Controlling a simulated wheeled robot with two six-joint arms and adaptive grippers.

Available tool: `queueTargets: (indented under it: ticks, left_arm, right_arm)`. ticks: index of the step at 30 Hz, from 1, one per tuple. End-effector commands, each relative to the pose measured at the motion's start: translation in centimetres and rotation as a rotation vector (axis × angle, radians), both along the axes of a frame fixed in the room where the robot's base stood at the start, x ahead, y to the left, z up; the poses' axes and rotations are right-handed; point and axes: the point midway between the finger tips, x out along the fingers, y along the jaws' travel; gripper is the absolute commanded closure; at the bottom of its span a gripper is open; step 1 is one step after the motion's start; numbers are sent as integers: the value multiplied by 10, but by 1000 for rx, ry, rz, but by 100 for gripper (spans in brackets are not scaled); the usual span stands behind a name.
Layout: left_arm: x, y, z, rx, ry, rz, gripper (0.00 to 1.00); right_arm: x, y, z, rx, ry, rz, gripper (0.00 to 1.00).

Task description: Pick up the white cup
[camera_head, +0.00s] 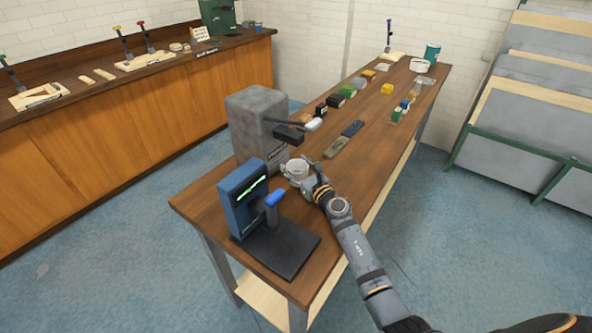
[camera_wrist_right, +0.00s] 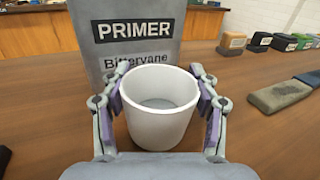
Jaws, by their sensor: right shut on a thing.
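The white cup (camera_head: 297,168) is upright on the wooden table (camera_head: 210,203), in front of the grey primer dispenser (camera_head: 258,118). My right gripper (camera_head: 301,173) is around the cup, with a finger on each side of it. In the right wrist view the cup (camera_wrist_right: 160,108) fills the space between the purple-padded fingers of the gripper (camera_wrist_right: 161,98); it looks empty inside. Whether the cup's base touches the table is hard to tell. My left gripper does not show in the head view.
A blue device with a black base (camera_head: 290,250) stands at the near end of the table. The dispenser's black spout (camera_head: 288,134) juts out just behind the cup. The table's right side is mostly clear.

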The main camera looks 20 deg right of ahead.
Motion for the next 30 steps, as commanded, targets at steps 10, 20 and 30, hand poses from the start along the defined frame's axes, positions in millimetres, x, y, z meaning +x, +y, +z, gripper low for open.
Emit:
queueTargets:
  ticks: [10, 20, 30]
  left_arm:
    - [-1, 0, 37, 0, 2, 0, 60]
    - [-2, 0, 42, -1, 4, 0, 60]
    - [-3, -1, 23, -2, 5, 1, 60]
  right_arm:
    - [-2, -2, 55, -1, -3, 0, 82]
    - [-35, -28, 67, -6, 0, -1, 82]
    - [-119, -91, 63, -12, 4, 8, 82]
